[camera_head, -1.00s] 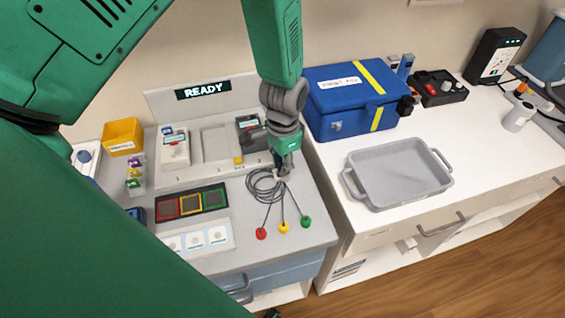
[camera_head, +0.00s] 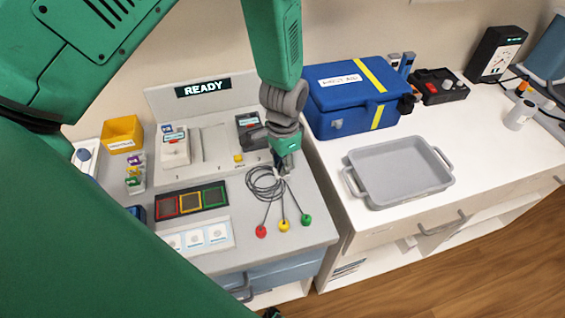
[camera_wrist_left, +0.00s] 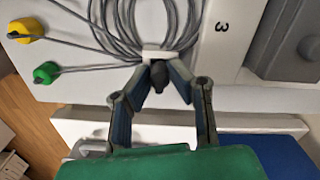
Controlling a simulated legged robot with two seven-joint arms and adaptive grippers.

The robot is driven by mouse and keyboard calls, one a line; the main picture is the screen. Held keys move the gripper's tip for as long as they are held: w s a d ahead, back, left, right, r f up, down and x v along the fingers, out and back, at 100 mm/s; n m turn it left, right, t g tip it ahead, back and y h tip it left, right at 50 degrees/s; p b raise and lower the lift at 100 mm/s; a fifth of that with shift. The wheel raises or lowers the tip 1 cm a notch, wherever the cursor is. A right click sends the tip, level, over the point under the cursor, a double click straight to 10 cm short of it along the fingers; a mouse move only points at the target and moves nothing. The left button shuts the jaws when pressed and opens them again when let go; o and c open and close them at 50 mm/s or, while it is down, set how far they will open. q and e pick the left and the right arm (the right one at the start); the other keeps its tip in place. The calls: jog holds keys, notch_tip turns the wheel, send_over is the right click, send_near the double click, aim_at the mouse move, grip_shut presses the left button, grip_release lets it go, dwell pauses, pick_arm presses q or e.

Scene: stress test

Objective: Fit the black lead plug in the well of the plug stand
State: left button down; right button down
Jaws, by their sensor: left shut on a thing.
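My left gripper (camera_head: 281,175) points down at the cable coil (camera_head: 262,184) on the grey worktop. In the left wrist view its fingers (camera_wrist_left: 162,68) are shut on a small dark piece (camera_wrist_left: 160,78), which looks like the black plug. A white piece (camera_wrist_left: 157,54) lies at the fingertips, against the grey cables. Leads run from the coil to a red end (camera_head: 261,233), a yellow end (camera_head: 284,226) and a green end (camera_head: 306,220). I cannot pick out the plug stand's well with certainty. My right gripper is not in view.
A grey station with a READY display (camera_head: 203,88) stands behind the gripper. A blue first-aid box (camera_head: 340,115) and a grey tray (camera_head: 365,194) are to the right. A yellow bin (camera_head: 122,132) and a panel of coloured squares (camera_head: 176,210) are to the left.

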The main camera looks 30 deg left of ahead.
aim_at(281, 164)
pick_arm(q)
jog(key=shift+f, duration=0.1)
dwell(0.7)
jog(key=c, duration=1.8)
grip_release()
jog(key=shift+o, duration=0.2)
jog(key=shift+r+p, duration=1.85)
jog(key=shift+r, duration=0.2)
jog(key=o, duration=0.6)
jog(key=shift+c, duration=0.2)
jog(key=shift+r, duration=0.1)
